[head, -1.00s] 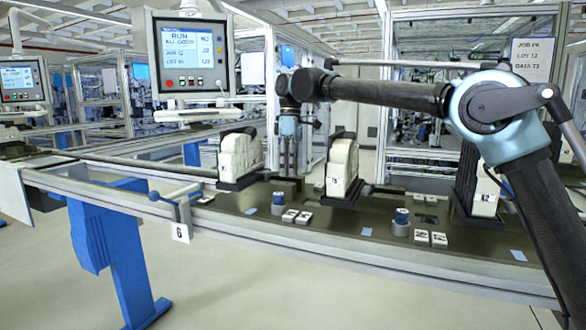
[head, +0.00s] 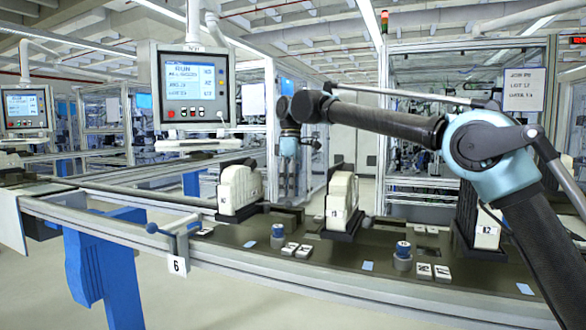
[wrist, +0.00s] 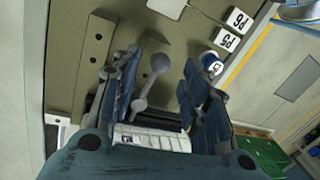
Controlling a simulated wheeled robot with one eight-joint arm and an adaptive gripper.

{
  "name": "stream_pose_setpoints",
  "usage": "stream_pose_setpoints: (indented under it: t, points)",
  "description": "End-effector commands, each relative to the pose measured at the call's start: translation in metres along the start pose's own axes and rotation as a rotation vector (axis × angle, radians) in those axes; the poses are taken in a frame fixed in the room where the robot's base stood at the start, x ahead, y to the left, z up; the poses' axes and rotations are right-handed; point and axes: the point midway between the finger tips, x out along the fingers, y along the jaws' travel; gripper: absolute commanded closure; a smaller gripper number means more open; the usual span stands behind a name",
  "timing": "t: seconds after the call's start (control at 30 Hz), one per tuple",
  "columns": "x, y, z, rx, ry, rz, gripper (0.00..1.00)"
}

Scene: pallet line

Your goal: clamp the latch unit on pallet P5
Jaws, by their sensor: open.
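My gripper (wrist: 163,98) is open and empty in the wrist view, its two fingers well apart. Between the fingers shows a grey lever-like part (wrist: 149,82) with rounded ends, over a brown surface. It may be the clamp lever; I cannot tell for certain. A white ribbed unit (wrist: 150,137) lies partly hidden behind the gripper's lower part. The P5 tag (wrist: 228,41) is to the right of the fingers, beside a blue and white cylinder (wrist: 212,62). In the head view my gripper (head: 289,188) hangs at the line's far side, between the left white unit (head: 239,188) and the middle one (head: 341,201).
A P6 tag (wrist: 239,19) is next to the P5 tag. A third white unit (head: 487,232) stands at the right of the line. A green crate (wrist: 266,153) is at the wrist view's lower right.

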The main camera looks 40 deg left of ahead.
Motion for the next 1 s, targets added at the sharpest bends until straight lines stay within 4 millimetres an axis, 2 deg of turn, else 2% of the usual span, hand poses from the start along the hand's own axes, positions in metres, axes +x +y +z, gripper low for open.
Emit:
stream_pose_setpoints:
  t: [0.2, 0.5, 0.73, 1.0]
  points:
    - [-0.033, 0.000, -0.001, 0.000, 0.000, 0.000, 0.59]
    - [-0.067, 0.001, -0.001, 0.001, 0.000, 0.000, 0.59]
    - [-0.082, 0.001, -0.001, 0.001, 0.000, -0.001, 0.59]
    - [-0.087, 0.000, 0.001, 0.001, 0.000, -0.001, 0.59]
